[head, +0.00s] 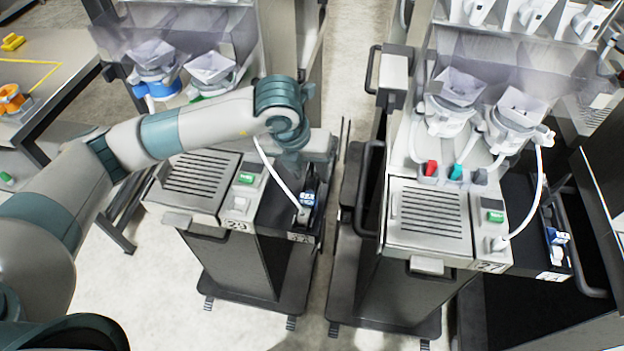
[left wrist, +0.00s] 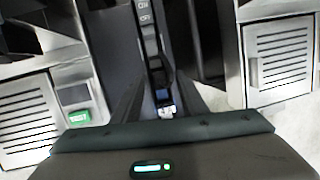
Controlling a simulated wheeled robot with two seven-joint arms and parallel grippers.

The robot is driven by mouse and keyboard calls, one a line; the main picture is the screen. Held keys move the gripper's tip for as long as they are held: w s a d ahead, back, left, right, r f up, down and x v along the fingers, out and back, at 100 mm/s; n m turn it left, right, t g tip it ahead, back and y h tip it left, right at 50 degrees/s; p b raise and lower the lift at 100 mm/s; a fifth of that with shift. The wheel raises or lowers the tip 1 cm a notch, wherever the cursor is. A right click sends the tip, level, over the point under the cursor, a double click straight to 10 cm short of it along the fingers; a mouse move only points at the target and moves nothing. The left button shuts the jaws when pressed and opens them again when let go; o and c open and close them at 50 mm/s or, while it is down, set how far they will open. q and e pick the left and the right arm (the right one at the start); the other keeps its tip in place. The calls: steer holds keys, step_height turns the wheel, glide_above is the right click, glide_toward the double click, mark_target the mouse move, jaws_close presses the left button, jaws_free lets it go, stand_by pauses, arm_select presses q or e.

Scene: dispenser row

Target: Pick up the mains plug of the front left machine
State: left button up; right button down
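The front left machine (head: 198,180), numbered 23, has a slatted top, a green switch and a black side tray (head: 275,212). A white cable (head: 278,180) runs down into this tray. At its lower end is a small white and blue piece, apparently the mains plug (head: 304,214). In the left wrist view a white and blue piece (left wrist: 166,108) shows low between my fingers. My left gripper (head: 297,172) points down above the tray; its fingertips are hard to make out. In the left wrist view its fingers (left wrist: 162,92) stand apart, with no contact visible. My right gripper is not in view.
A similar machine (head: 430,215), numbered 27, stands to the right with its own white cable (head: 540,190). A narrow floor gap separates the two machines. Black handles (head: 366,190) edge the gap. A table (head: 55,65) with yellow items is at the left.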

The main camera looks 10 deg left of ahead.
mark_target(311, 177)
arm_select(q)
jaws_close()
steer(key=shift+w+r, duration=0.1)
steer(key=shift+r, duration=0.4)
step_height(311, 177, up, 4)
steer(key=shift+d+f+p, duration=0.1)
steer(key=shift+p, duration=0.75)
steer(key=s+d+r, duration=0.2)
steer(key=d+r, duration=0.1)
steer(key=d, duration=0.2)
steer(key=s+d+r+p, duration=0.1)
steer(key=s+d+r, duration=0.1)
steer(key=d, duration=0.3)
steer(key=shift+d+r+p, duration=0.3)
steer(key=shift+d+r, duration=0.1)
steer(key=shift+r, duration=0.25)
steer(key=shift+w+p+v, duration=0.25)
steer(key=shift+p+v, duration=0.1)
steer(key=shift+v, duration=0.7)
steer(key=v, duration=0.1)
steer(key=p+v, duration=0.1)
steer(key=v, duration=0.1)
steer(key=shift+w, duration=0.2)
